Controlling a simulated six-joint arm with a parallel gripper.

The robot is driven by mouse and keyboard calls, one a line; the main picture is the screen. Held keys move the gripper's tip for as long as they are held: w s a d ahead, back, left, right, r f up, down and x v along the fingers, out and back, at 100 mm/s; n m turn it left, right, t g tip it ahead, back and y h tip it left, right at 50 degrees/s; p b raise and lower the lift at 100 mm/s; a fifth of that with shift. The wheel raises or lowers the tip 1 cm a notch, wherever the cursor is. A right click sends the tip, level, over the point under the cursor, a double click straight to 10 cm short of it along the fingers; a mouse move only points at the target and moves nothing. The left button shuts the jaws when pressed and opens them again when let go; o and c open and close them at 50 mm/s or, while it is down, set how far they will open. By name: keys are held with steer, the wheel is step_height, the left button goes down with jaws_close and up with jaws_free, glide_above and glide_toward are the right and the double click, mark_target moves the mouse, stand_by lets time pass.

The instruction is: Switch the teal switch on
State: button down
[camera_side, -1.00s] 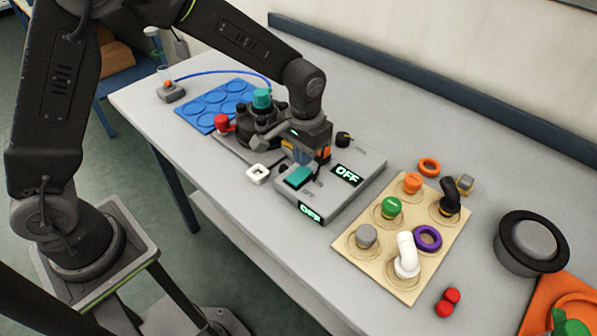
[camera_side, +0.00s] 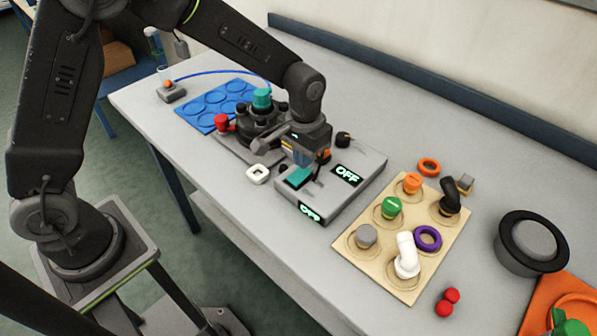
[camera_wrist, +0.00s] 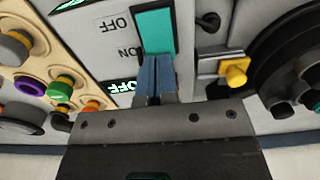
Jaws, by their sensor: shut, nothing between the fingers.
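The teal switch (camera_side: 299,176) is a flat rocker on top of a grey box (camera_side: 340,195). Two displays on the box read OFF, one on top (camera_side: 346,175) and one on the front side (camera_side: 310,212). In the wrist view the teal switch (camera_wrist: 156,28) lies straight ahead of the fingertips, beside printed OFF and ON labels. My gripper (camera_side: 303,158) is over the box at the switch's far end; in the wrist view its blue-grey fingers (camera_wrist: 154,62) are together, empty, and overlap the switch's near end. I cannot tell whether they touch it.
A dark round device with a teal top (camera_side: 262,98) and red knob (camera_side: 222,122) stands close behind. A small white square ring (camera_side: 258,174) lies beside the box. A wooden board (camera_side: 350,262) with several coloured pieces is to the right. The front table edge is clear.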

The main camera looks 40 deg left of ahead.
steer(key=shift+f, duration=1)
stand_by(0.3)
steer(key=shift+r, duration=3.55)
steer(key=shift+r, duration=0.1)
steer(key=s+a+r+t, duration=0.2)
steer(key=s+a+r, duration=0.1)
steer(key=s, duration=0.4)
steer(key=s+a+r+t, duration=0.1)
steer(key=s+a+r, duration=0.2)
steer(key=s+r, duration=0.2)
steer(key=s+a+r+t, duration=0.2)
steer(key=s+a+r, duration=0.1)
steer(key=s, duration=0.6)
steer(key=shift+a+r+t, duration=0.3)
steer(key=shift+a+r, duration=0.05)
steer(key=shift+r, duration=0.55)
